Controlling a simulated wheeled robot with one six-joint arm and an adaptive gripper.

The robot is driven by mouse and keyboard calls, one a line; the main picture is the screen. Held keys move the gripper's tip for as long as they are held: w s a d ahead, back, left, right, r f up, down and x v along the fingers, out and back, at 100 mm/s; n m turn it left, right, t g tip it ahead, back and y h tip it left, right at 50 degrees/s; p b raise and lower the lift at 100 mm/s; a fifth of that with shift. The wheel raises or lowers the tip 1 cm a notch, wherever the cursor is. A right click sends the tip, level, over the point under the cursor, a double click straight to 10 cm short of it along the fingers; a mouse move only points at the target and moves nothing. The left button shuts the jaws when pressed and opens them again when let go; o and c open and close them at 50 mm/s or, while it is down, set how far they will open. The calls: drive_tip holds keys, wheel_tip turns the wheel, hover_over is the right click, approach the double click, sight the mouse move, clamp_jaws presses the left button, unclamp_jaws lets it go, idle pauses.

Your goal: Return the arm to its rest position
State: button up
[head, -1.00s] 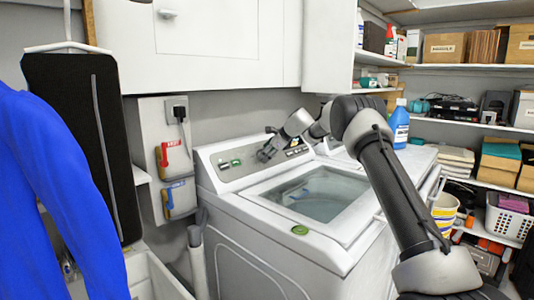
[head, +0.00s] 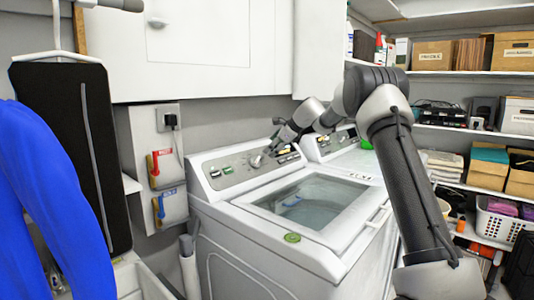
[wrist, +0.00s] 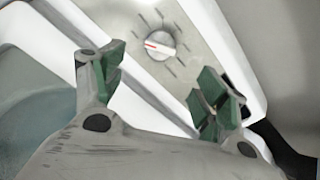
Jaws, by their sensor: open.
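My arm reaches up from the lower right in the head view and bends over toward the washer's control panel (head: 235,174). My gripper (head: 272,148) is small there, at the right part of that panel, and its fingers are hard to make out. In the wrist view, my gripper (wrist: 160,80) shows two green-padded fingers spread apart with nothing between them. A round dial (wrist: 160,45) with a red mark sits on the grey panel beyond the fingers, apart from them.
The white washer (head: 270,255) has a glass lid (head: 310,200), shut. A white cabinet (head: 200,50) hangs above. Blue clothing (head: 40,190) and a black hanging board (head: 75,150) stand at left. Shelves with boxes (head: 433,54) and a white basket (head: 497,220) are at right.

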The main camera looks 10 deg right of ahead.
drive_tip(key=shift+s+d+r, duration=0.2)
drive_tip(key=shift+s+r, duration=0.05)
